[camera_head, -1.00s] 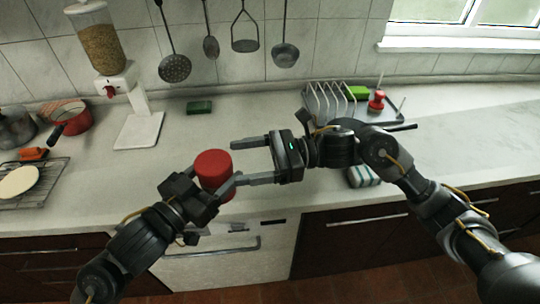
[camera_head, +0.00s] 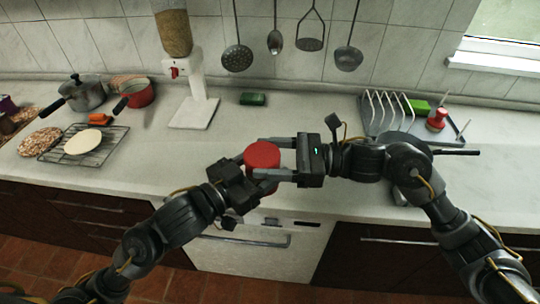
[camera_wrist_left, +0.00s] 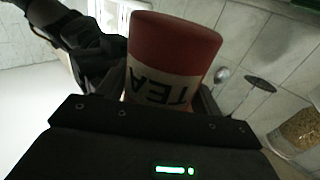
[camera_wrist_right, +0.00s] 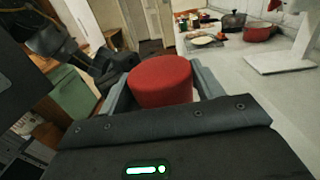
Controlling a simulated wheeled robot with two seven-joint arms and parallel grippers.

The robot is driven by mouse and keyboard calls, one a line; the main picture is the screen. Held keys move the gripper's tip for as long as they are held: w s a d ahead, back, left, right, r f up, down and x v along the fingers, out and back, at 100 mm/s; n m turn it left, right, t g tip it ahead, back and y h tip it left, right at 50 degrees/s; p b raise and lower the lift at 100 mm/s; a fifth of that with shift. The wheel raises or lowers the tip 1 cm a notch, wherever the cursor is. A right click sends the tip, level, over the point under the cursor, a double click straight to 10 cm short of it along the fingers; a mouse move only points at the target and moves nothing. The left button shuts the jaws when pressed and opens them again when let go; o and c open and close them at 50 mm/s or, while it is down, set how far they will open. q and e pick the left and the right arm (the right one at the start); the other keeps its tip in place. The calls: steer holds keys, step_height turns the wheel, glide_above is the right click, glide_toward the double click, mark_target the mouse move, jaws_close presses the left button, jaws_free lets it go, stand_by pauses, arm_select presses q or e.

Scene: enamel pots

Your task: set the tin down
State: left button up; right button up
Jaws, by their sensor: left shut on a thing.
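The tin (camera_head: 262,155) is a red cylinder, held up near the counter's front edge. The left wrist view shows a white band lettered TEA around the tin (camera_wrist_left: 165,75). My left gripper (camera_head: 250,172) is shut on the tin from the left; the tin hides part of its fingers. My right gripper (camera_head: 270,158) reaches in from the right with its fingers on either side of the tin. In the right wrist view the red end of the tin (camera_wrist_right: 160,80) lies between these fingers, with a gap showing, so this gripper looks open.
The pale counter (camera_head: 330,115) is clear behind the grippers. A green block (camera_head: 253,98) and a dispenser (camera_head: 195,110) stand at the back. A wire rack (camera_head: 60,155) and pots (camera_head: 85,95) are left; a dish rack (camera_head: 385,125) is right. Utensils hang on the wall.

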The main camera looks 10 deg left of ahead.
arm_select(q)
steer(key=o, duration=1.2)
